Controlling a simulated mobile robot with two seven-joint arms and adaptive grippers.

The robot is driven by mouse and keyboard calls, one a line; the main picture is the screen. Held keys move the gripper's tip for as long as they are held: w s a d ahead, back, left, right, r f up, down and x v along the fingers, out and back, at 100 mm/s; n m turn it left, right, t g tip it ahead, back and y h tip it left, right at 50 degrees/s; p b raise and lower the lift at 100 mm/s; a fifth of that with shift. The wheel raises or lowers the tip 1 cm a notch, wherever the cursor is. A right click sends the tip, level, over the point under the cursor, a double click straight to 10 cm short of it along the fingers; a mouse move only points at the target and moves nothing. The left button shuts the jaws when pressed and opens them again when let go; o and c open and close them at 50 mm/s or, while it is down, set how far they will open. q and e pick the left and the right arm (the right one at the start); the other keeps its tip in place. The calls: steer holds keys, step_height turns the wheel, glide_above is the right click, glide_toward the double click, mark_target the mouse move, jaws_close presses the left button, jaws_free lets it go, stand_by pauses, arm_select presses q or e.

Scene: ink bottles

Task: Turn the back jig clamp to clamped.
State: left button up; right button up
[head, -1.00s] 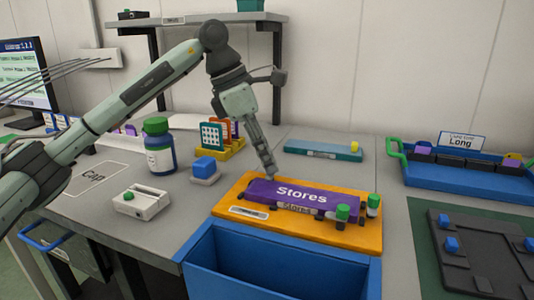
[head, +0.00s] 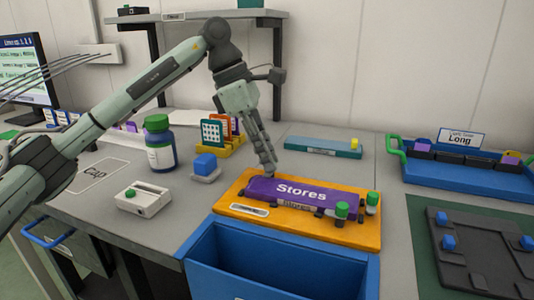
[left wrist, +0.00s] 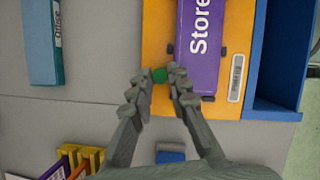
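The orange jig board (head: 228,203) lies on the bench with a purple block marked "Stores" (head: 301,190) on it. Two green-topped clamps, one in front (head: 342,210) and one behind it (head: 372,199), stand at its right end. My left gripper (head: 270,172) points down at the back left corner of the block. The lower part of this clamp is hidden. My right gripper is out of view.
A blue bin (head: 275,268) stands in front of the jig. A blue block on a stand (head: 204,165), a white fixture with a green button (head: 144,199) and a capped bottle (head: 160,148) are to the left. A teal case (head: 322,147) lies behind.

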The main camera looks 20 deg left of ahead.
arm_select(q)
steer(key=o, duration=0.4)
steer(key=w+v, duration=0.1)
steer(key=v, duration=1.1)
steer(key=shift+s, duration=0.45)
